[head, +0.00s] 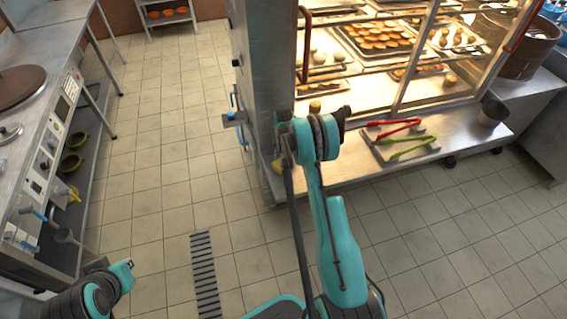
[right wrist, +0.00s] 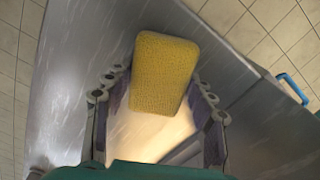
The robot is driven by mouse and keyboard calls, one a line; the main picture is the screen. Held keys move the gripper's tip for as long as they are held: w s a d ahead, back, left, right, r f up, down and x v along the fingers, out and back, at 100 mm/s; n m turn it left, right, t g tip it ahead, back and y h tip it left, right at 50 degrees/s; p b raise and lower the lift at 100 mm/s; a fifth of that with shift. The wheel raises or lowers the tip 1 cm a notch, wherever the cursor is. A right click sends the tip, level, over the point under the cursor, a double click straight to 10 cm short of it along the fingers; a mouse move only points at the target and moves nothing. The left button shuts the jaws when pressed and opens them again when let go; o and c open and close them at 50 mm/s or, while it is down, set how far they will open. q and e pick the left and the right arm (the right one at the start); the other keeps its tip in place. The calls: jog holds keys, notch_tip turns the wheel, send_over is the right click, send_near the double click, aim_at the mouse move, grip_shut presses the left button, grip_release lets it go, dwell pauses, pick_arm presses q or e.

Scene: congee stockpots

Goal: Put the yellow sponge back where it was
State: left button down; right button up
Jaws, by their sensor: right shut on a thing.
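The yellow sponge (right wrist: 163,72) is between the two fingers of my right gripper (right wrist: 158,90) in the right wrist view. The gripper is shut on it. In the head view a small patch of the sponge (head: 277,167) shows at the lower left corner of the display cabinet, beside my right arm. My right arm hides most of the right gripper there. My left gripper (head: 120,276) is low at the left of the head view, apart from the sponge; its fingers cannot be made out. A steel surface lies behind the sponge.
The lit display cabinet (head: 245,65) has a steel ledge with a tray (head: 405,148) holding red tongs (head: 393,128) and green tongs (head: 410,147). A blue handle (right wrist: 291,88) sticks out beside the steel panel. A steel cooking counter (head: 45,130) stands left; the tiled aisle between is clear.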

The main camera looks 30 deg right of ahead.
jog(key=o, duration=1.1)
jog(key=shift+f, duration=0.15)
